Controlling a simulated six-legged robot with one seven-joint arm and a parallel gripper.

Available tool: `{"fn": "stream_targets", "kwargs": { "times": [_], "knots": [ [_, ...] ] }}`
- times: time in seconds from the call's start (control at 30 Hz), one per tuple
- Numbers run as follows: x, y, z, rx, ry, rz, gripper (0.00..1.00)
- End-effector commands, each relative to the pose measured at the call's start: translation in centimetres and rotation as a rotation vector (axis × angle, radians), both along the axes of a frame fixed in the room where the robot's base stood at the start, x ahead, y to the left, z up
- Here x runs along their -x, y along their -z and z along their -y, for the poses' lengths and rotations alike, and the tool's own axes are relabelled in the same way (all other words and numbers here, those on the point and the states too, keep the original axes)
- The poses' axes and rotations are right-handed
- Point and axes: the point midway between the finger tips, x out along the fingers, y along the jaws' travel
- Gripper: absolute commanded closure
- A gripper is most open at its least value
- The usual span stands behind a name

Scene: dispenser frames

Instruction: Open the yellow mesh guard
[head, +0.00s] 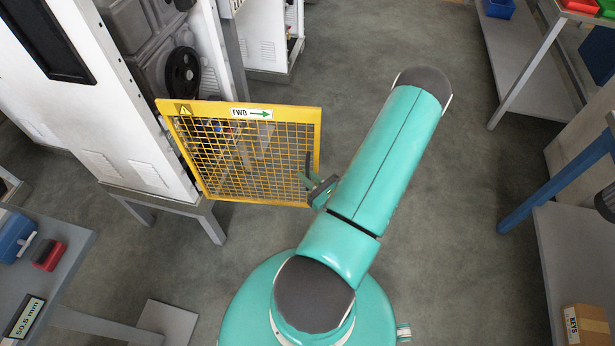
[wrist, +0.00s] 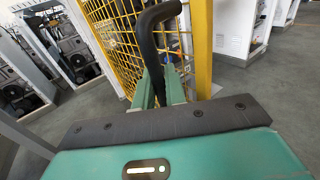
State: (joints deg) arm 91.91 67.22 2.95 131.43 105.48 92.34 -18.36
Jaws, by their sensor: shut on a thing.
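The yellow mesh guard (head: 250,150) stands swung out from the white machine cabinet, its left edge near the cabinet and its right edge out over the floor. It carries a warning triangle and a "FWD" arrow label. A black handle (head: 308,166) is on its right edge. My gripper (head: 312,185) is at that edge. In the wrist view my green fingers (wrist: 160,88) are shut on the black handle (wrist: 150,40), with the yellow frame (wrist: 202,50) just right of it. The fingertips are partly hidden by the handle.
The machine cabinet (head: 85,110) with a black handwheel (head: 182,72) stands left, behind the guard. A grey bench (head: 60,290) is at lower left. Shelves and a blue-legged bench (head: 555,180) are on the right. The floor (head: 440,230) right of my arm is clear.

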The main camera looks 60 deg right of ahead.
Motion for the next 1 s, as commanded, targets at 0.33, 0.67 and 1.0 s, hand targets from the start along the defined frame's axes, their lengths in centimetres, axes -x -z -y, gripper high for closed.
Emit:
{"fn": "stream_targets", "kwargs": {
  "times": [0.33, 0.67, 1.0],
  "knots": [
    [-0.1, 0.0, 0.0, 0.001, -0.001, 0.002, 0.82],
    [0.3, 0.0, -0.2, 0.000, 0.001, 0.001, 0.82],
    [5.7, 0.0, -1.8, -0.001, 0.005, -0.001, 0.82]
  ]
}}
